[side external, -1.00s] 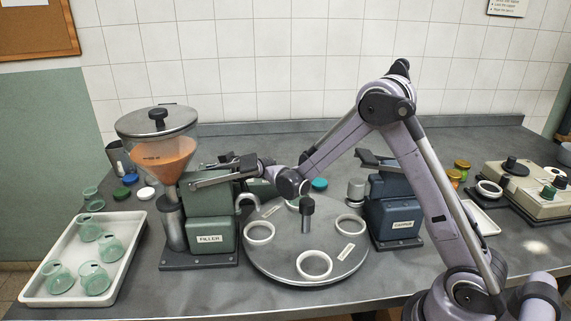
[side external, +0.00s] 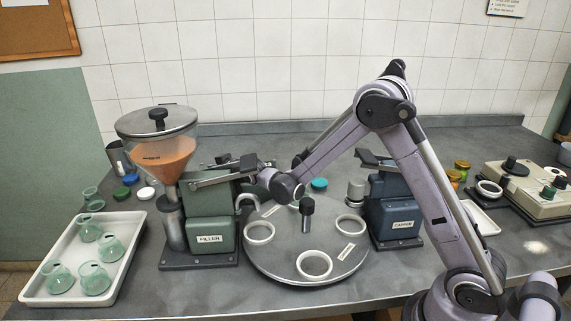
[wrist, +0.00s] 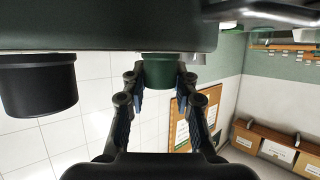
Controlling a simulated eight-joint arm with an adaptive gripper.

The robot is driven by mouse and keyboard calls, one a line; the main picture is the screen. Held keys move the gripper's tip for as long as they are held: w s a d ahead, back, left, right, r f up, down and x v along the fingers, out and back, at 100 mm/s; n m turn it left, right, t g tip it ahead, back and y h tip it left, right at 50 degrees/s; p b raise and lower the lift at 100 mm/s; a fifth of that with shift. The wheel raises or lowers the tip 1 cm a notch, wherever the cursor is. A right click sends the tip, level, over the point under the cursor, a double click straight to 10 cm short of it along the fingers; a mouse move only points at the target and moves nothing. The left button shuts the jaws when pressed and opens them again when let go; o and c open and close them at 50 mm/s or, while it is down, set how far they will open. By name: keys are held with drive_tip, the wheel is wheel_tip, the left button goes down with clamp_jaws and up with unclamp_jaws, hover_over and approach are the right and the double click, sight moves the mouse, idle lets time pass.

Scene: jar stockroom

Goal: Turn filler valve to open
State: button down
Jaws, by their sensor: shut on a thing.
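The filler (side external: 210,205) is a green machine with a clear hopper (side external: 160,150) of orange contents, left of the turntable. Its grey lever (side external: 208,180) sticks out near the top. In the wrist view, my gripper's fingers (wrist: 161,82) close around a dark green round knob (wrist: 160,71), which I take to be the filler valve. The valve's setting cannot be told.
The turntable (side external: 285,240) carries several white rings around a centre post. The blue capper (side external: 393,210) stands right of it. A white tray (side external: 120,262) with green jars lies at the left. A black cylinder (wrist: 38,85) hangs left in the wrist view.

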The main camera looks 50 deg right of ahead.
drive_tip(key=c, duration=1)
unclamp_jaws()
drive_tip(key=shift+n+y, duration=0.7)
drive_tip(key=shift+y, duration=0.2)
